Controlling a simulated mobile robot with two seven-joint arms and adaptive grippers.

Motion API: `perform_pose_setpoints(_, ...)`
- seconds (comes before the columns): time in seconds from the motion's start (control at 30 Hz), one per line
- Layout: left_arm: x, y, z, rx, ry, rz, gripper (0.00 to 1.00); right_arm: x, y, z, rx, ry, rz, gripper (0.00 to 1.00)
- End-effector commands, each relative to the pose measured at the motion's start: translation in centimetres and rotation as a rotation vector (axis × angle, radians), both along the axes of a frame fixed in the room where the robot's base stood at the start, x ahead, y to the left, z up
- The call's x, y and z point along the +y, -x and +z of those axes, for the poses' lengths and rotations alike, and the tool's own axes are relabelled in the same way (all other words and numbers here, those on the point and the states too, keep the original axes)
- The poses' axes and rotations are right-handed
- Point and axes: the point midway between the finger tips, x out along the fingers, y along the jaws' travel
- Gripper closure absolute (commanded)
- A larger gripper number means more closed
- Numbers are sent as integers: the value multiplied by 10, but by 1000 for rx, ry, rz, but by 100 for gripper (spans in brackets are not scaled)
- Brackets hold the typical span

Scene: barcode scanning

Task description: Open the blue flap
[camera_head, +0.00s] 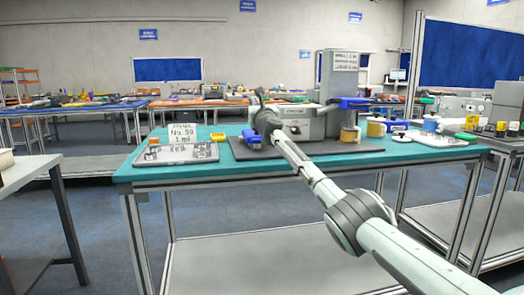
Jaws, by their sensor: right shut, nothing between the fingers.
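A grey machine (302,124) stands on a dark mat on the teal table. A blue part (350,102) projects at its upper right. Another blue part (251,139) is low at the machine's left side, partly behind my arm. I cannot tell for sure which of these is the flap, or whether it is open. My right arm reaches in from the lower right. My right gripper (257,99) is shut and empty, above the lower blue part at the machine's left; contact cannot be made out. My left gripper is not in view.
A white board with small parts (177,153) and a "No.59" sign (184,133) are at the table's left. A yellow-topped roll (376,128) and a white plate (436,139) are at its right. The teal table (140,174) has a clear front edge.

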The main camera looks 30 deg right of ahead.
Motion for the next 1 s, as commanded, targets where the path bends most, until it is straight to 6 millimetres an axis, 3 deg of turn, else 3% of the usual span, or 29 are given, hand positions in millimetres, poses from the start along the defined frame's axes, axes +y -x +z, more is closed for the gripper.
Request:
perform_pose_setpoints(0.2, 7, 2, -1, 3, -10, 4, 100, -2, 0, -1, 1, -1, -2, 100)
perform_pose_setpoints(1.0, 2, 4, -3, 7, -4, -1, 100, -2, 0, -1, 1, -1, -2, 100)
